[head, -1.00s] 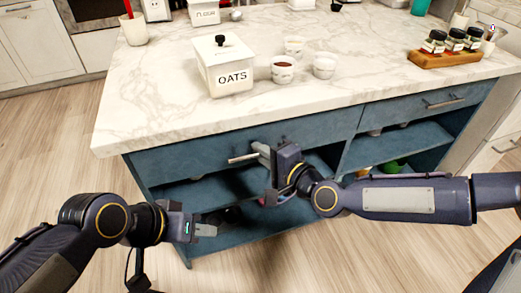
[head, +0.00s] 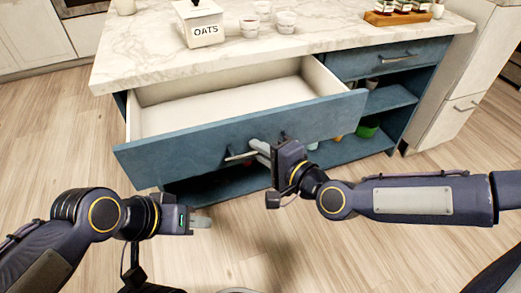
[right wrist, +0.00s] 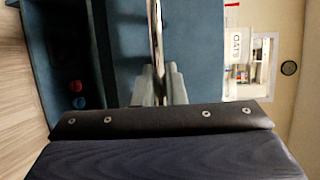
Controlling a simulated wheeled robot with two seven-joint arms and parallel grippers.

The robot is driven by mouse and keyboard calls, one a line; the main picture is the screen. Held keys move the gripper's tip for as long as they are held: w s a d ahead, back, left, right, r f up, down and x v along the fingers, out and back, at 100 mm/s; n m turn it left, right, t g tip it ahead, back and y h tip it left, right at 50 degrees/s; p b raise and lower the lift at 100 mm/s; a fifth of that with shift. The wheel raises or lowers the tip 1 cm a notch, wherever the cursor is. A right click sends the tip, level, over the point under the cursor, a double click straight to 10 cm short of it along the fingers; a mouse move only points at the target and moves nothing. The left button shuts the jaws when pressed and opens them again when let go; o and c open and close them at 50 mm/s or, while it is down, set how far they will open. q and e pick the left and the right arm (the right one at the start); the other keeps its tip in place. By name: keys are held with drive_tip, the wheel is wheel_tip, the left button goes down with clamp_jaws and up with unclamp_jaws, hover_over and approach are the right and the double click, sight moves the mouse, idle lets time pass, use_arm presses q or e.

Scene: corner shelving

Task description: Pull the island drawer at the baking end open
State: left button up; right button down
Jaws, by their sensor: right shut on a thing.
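The blue island drawer (head: 205,140) at the left end of the island stands well open in the head view, its pale inside (head: 225,95) bare where I can see it. Its bar handle (head: 240,156) is in the jaws of my right gripper (head: 259,148), which is shut on it. The handle also shows in the right wrist view (right wrist: 157,35), running between the fingers (right wrist: 160,85). My left gripper (head: 203,222) is in front of the island, low and apart from the drawer. Its finger gap is not clear.
A white OATS canister (head: 203,27) and several small cups stand on the marble top (head: 140,55), with a wooden jar rack (head: 397,18) at right. A second drawer (head: 390,60) is closed. Open shelves with a green bowl (head: 367,128) lie below. Wooden floor is clear at left.

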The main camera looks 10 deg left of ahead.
drive_tip(key=shift+s, duration=0.1)
drive_tip(key=c, duration=1.8)
unclamp_jaws()
drive_tip(key=shift+d, duration=0.15)
drive_tip(key=p+v, duration=0.3)
drive_tip(key=v, duration=0.4)
drive_tip(key=shift+s+d+r, duration=0.1)
drive_tip(key=shift+s+d, duration=0.05)
drive_tip(key=shift+d, duration=0.1)
